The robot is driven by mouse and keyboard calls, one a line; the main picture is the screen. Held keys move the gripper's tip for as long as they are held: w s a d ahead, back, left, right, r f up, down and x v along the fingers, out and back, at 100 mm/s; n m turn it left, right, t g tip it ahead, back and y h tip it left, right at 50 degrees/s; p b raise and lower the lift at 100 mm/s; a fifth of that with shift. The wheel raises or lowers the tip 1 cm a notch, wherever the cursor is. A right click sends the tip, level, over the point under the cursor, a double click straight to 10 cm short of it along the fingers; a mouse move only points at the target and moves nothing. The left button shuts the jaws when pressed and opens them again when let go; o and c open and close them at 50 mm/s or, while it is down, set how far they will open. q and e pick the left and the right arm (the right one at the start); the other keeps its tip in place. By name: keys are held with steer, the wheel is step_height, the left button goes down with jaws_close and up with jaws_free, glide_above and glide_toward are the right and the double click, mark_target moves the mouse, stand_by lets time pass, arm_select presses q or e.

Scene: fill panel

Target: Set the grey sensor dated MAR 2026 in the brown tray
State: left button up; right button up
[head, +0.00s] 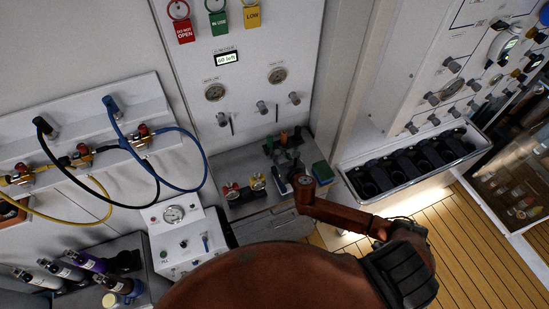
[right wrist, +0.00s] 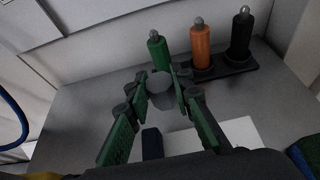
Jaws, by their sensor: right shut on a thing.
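My right gripper (head: 288,160) is over the grey worktop below the wall panel. In the right wrist view its green-padded fingers (right wrist: 165,88) are closed on a small grey rounded thing (right wrist: 160,84). It looks like a grey sensor, but no date can be read on it. A green cylinder (right wrist: 157,52) stands just beyond the fingertips; an orange one (right wrist: 201,47) and a black one (right wrist: 240,35) stand upright in a dark rack to its right. A brown-edged thing (head: 12,211) is cut off at the head view's left edge; I cannot tell whether it is the brown tray. My left gripper is out of view.
A green-topped block (head: 322,172) lies right of the gripper, and red and brass valves (head: 245,187) lie left. Looped hoses (head: 205,150) hang left. A row of black cups (head: 410,165) is at right. Several bottles (head: 80,270) stand lower left.

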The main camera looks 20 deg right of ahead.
steer(key=shift+w+f, duration=0.55)
steer(key=shift+w+a+f+b, duration=0.15)
steer(key=shift+f+b, duration=0.25)
steer(key=shift+f, duration=1.3)
steer(key=shift+f, duration=0.15)
steer(key=o, duration=1)
